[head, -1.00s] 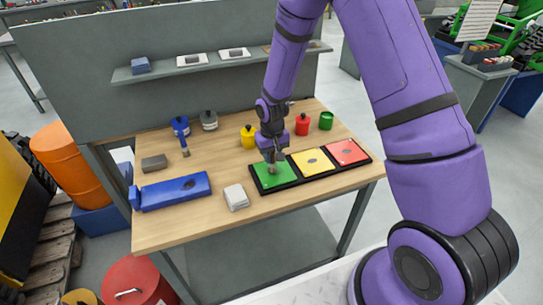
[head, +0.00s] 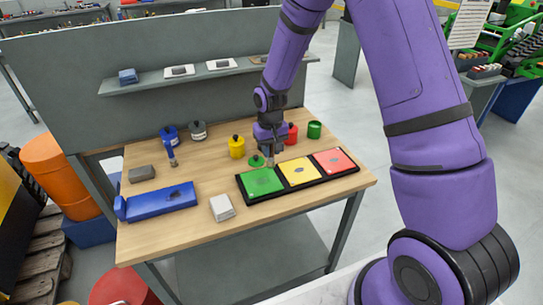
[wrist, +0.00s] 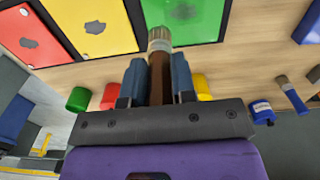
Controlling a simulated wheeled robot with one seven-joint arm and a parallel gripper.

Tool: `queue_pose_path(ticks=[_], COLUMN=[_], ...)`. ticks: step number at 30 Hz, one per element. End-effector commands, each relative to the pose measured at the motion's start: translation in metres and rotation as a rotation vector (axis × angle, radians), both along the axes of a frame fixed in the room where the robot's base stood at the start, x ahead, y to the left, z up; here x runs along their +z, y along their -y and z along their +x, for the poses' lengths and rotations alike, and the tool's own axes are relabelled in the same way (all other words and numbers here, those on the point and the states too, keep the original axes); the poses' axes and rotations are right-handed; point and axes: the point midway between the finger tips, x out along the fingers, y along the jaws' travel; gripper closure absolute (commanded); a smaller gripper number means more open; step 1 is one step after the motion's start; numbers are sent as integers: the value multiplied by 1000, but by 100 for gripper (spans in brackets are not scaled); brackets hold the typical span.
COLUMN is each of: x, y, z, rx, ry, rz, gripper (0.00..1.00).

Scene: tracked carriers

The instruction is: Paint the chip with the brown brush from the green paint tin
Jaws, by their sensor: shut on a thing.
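My gripper (head: 270,148) is shut on the brown brush (wrist: 158,78), whose bristles point away from the jaws. In the head view the brush is over the table behind the green panel (head: 262,188). The green panel also shows in the wrist view (wrist: 208,22), just beyond the bristle tip; I cannot tell whether they touch. A grey irregular chip (wrist: 184,10) marks this panel. The green paint tin (head: 314,130) stands at the back right, its top seemingly open.
A black tray (head: 282,195) holds the green, yellow (head: 299,180) and red (head: 334,170) panels. Yellow (head: 237,147), red (head: 291,133), blue and grey tins stand behind.

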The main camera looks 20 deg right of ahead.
Motion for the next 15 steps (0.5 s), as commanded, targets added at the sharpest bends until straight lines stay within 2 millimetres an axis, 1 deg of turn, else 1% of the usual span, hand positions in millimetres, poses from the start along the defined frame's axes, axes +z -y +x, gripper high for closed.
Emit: queue_pose_path(ticks=[1, 7, 11, 15], x=[5, 22, 27, 27], y=[0, -1, -2, -2], z=[1, 2, 2, 2], rx=[0, 0, 0, 1], ry=[3, 3, 1, 0], rz=[0, 0, 0, 0], gripper=[100, 100, 100, 100])
